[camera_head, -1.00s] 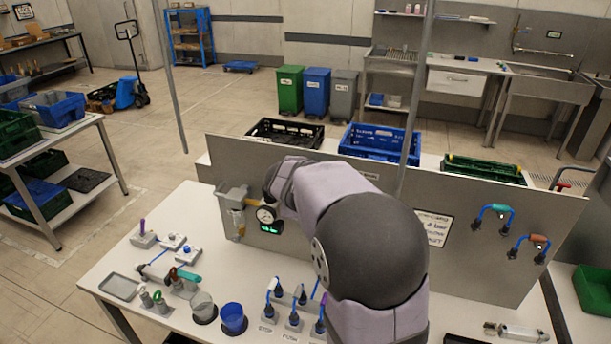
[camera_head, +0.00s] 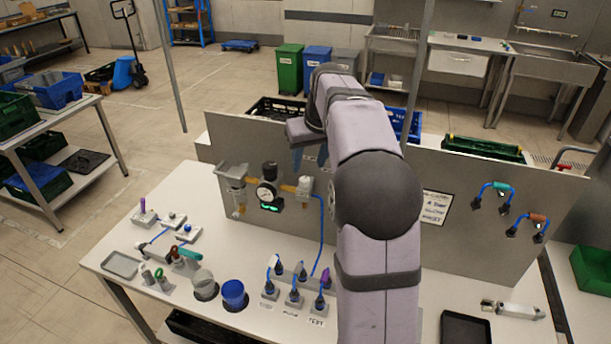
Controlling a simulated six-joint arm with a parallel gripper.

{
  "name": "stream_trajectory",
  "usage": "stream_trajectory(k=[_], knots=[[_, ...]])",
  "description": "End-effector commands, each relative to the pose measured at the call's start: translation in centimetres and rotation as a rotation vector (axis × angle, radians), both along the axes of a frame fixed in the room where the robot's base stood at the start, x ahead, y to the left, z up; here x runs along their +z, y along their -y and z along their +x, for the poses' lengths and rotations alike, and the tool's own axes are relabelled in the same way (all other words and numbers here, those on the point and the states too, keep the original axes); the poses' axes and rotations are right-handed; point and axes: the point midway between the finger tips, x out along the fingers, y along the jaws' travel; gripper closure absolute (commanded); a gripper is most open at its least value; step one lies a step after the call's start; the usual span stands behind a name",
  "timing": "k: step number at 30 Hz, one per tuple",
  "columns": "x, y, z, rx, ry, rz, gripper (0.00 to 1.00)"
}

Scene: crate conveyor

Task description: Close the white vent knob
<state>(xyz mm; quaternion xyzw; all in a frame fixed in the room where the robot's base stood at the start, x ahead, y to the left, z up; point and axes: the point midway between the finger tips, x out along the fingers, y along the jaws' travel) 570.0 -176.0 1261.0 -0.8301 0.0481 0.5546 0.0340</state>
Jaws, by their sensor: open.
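A blue hose runs down from this block to the bench. I cannot single out the white vent knob for certain; the pale block's details are too small to read. My gripper (camera_head: 310,158) is open, pointing down in front of the panel, just above the pale block. It appears empty and apart from the block.
Crates stand behind the panel. Two hose loops (camera_head: 495,190) hang on its right.

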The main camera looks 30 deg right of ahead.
Motion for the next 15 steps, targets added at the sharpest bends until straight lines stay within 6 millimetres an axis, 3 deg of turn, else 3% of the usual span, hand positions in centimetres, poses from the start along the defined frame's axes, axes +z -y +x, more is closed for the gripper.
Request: stream_trajectory(k=[15], knots=[[-5.1,0.2,2.1,0.002,-0.004,-0.002,0.58]])
